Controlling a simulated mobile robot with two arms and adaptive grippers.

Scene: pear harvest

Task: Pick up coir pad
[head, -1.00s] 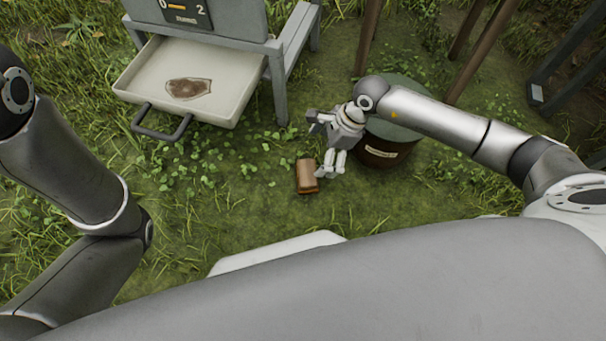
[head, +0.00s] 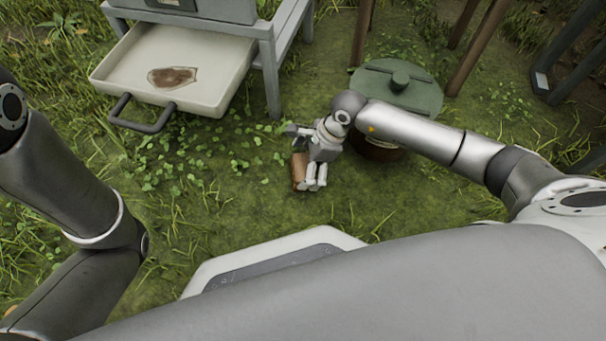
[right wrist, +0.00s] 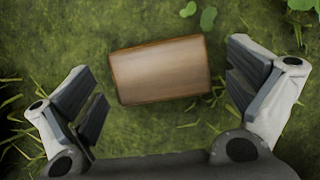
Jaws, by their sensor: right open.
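The coir pad appears to be the brown rectangular block (head: 298,172) lying on the mossy ground in the head view, partly hidden by my right gripper. In the right wrist view the brown block (right wrist: 160,70) lies flat, slightly tilted in the picture, between the two spread fingers. My right gripper (head: 313,183) is open and empty, just above and beside the block; it also shows in the right wrist view (right wrist: 163,88). There is a gap between the block and each finger. My left arm shows at the left of the head view, but its gripper is out of view.
A pale tray (head: 215,82) with a dark handle and a brown patch inside juts from a grey stand (head: 268,65) at upper left. A green-lidded barrel (head: 420,95) stands under my right forearm. Wooden posts (head: 362,35) stand behind. Grass before the tray is free.

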